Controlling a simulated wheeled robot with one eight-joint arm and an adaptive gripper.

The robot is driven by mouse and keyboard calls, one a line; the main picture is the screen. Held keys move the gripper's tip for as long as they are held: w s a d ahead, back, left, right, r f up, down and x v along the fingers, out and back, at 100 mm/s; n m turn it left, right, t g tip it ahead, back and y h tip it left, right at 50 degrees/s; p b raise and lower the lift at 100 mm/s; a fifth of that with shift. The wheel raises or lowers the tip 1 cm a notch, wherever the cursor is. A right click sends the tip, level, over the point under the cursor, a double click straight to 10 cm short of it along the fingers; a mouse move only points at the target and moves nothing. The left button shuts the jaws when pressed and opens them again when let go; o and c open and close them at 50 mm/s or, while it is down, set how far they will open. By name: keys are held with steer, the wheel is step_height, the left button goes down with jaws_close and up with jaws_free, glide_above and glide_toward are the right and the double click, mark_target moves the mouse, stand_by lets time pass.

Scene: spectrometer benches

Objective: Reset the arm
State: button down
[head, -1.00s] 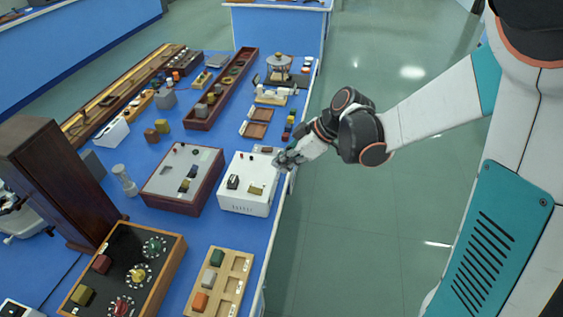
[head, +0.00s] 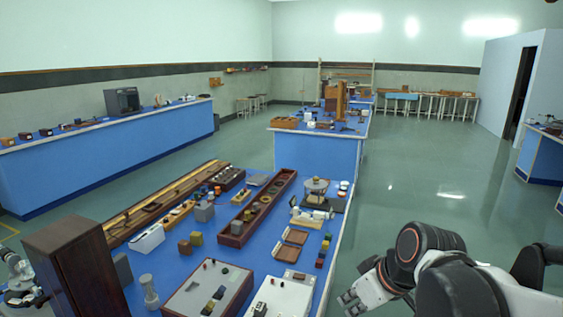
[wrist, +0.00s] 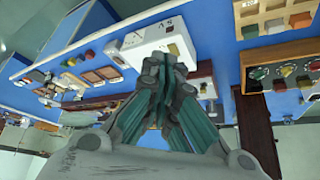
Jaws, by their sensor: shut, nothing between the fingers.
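My gripper (head: 352,299) is at the lower right of the head view, out over the floor beside the right edge of the blue bench (head: 262,262). My arm is folded in close, with its dark joint in front of the camera. In the wrist view my gripper (wrist: 165,75) has its fingers together, with nothing between them. It points towards the bench, where a white instrument box (wrist: 150,45) shows behind the fingertips. The same box (head: 285,300) is cut off at the bottom of the head view.
A tall dark wooden cabinet (head: 85,265) stands at the bench's left. A long wooden tray (head: 240,236) and a balance-like instrument (head: 316,190) stand farther back. Another blue bench (head: 318,152) is beyond. The green floor (head: 430,190) to the right is clear.

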steer(key=s+d+r+m+t+h, duration=0.2)
steer(key=s+d+m, duration=0.3)
steer(key=s, duration=0.4)
steer(key=shift+s+d+m+h+b, duration=0.2)
steer(key=shift+s+m+h+b, duration=0.15)
steer(key=shift+m+h, duration=0.3)
steer(key=shift+a, duration=0.1)
